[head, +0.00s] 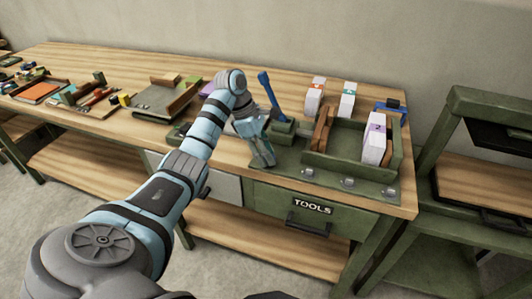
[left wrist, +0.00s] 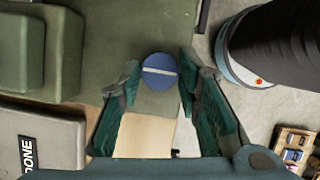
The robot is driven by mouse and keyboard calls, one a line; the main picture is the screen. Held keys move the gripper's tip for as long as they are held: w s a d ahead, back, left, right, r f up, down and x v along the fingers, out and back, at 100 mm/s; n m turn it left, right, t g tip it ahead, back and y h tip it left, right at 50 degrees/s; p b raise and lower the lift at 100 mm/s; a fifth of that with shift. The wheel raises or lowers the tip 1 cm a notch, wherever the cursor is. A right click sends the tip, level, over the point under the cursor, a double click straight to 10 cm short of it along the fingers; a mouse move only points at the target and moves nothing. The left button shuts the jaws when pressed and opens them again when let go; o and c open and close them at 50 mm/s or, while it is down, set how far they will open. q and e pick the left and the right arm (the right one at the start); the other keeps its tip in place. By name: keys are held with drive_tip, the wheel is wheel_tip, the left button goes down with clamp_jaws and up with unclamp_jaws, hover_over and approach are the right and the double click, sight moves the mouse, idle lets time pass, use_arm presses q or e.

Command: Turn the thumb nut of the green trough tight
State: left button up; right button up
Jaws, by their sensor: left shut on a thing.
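The green trough (head: 318,164) stands at the right end of the workbench, with wooden pieces and a white block inside. The blue thumb nut (left wrist: 160,71) shows in the left wrist view as a round head with a white stripe across it. My left gripper (head: 264,160) points down at the front left of the trough. In the left wrist view its two fingers are on either side of the nut and shut on it. In the head view the gripper hides the nut. My right gripper is in neither view.
A blue lever (head: 268,90) stands in a green block behind my left gripper. Several silver knobs (head: 348,182) line the trough's front edge. White blocks (head: 315,97) stand behind. A drawer marked TOOLS (head: 312,208) is below. A grey tray (head: 160,100) lies left.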

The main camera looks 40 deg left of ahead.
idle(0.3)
use_arm(q)
drive_tip(key=o, duration=1.1)
drive_tip(key=shift+o, duration=0.2)
drive_tip(key=v, duration=0.4)
drive_tip(key=shift+w+a, duration=0.1)
drive_tip(key=shift+s+a+r, duration=0.25)
drive_tip(key=shift+a, duration=0.2)
drive_tip(key=shift+s+a+r, duration=0.25)
drive_tip(key=shift+a, duration=0.15)
drive_tip(key=s+a, duration=0.1)
drive_tip(key=a, duration=0.2)
drive_tip(key=s+a, duration=0.2)
drive_tip(key=a, duration=0.1)
drive_tip(key=s+a, duration=0.2)
drive_tip(key=a, duration=0.1)
drive_tip(key=shift+a, duration=0.1)
drive_tip(key=shift+s, duration=0.1)
